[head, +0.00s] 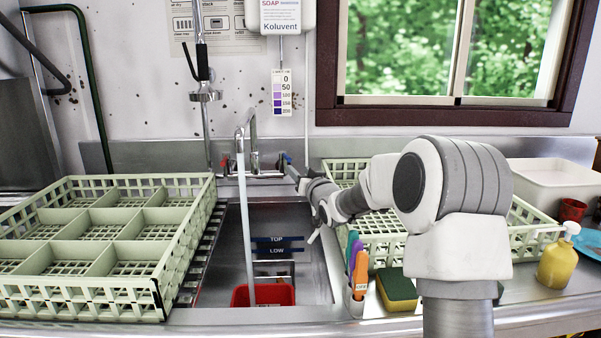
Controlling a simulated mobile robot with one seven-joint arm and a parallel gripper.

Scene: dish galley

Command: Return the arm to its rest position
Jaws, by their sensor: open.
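My arm rises from the lower right, bends at a large white and grey elbow, and reaches left over the right edge of the sink (290,222). My gripper (317,228) is small in view beside the sink's right rim, below and right of the faucet (250,130). It is open, and I see nothing held in it. My wrist partly hides the gripper, and my arm covers part of the right-hand rack (385,248).
A pale stream runs from the faucet into a red tub (262,295) in the sink. A divided green rack (85,285) stands left. Markers (356,262), a sponge (397,290), a yellow pump bottle (558,262), a red cup (572,209) and a white basin (555,180) crowd the right counter.

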